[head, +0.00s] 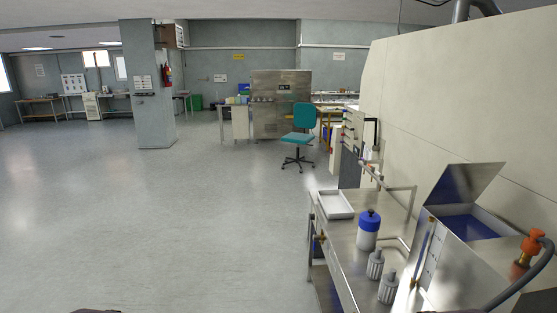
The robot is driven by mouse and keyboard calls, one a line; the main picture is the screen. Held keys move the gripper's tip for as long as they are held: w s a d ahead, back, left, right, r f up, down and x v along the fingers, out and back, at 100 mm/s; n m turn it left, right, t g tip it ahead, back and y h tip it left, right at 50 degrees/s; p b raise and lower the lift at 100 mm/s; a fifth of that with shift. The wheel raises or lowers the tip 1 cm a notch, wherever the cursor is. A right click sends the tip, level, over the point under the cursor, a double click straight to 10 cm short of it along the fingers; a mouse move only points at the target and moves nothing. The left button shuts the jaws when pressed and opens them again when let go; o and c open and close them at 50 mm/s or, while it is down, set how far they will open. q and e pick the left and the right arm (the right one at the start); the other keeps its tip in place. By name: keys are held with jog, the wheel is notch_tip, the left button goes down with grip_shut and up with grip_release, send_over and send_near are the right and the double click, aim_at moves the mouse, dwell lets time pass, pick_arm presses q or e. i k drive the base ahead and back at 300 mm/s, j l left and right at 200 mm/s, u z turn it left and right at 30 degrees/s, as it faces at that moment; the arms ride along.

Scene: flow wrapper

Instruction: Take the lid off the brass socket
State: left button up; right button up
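An orange coupling (532,244) with a grey hose (522,283) stands on the steel machine at the far right. A small brass-coloured part shows just under it. Another small brass-coloured fitting (320,238) is at the left edge of the steel table. Both are too small to tell which is the brass socket or whether a lid sits on it. Neither of my grippers is in view; only small dark bits show at the bottom edge.
The steel table (345,262) holds a white tray (335,205), a blue-and-white bottle (368,232) and two grey ribbed bottles (375,264). The steel machine's hinged cover (467,184) stands raised. A teal chair (303,118) stands farther back. The floor at left is clear.

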aim_at(528, 245)
jog(key=z, duration=1.8)
jog(key=i+l+u, duration=0.25)
jog(key=l+u, duration=0.2)
jog(key=i+l+u, duration=0.15)
jog(key=l+u, duration=0.75)
jog(key=l, duration=0.15)
jog(key=l+u, duration=0.4)
jog(key=l, duration=0.2)
jog(key=k+l+u, duration=0.1)
jog(key=l+u, duration=0.35)
jog(key=l, duration=0.1)
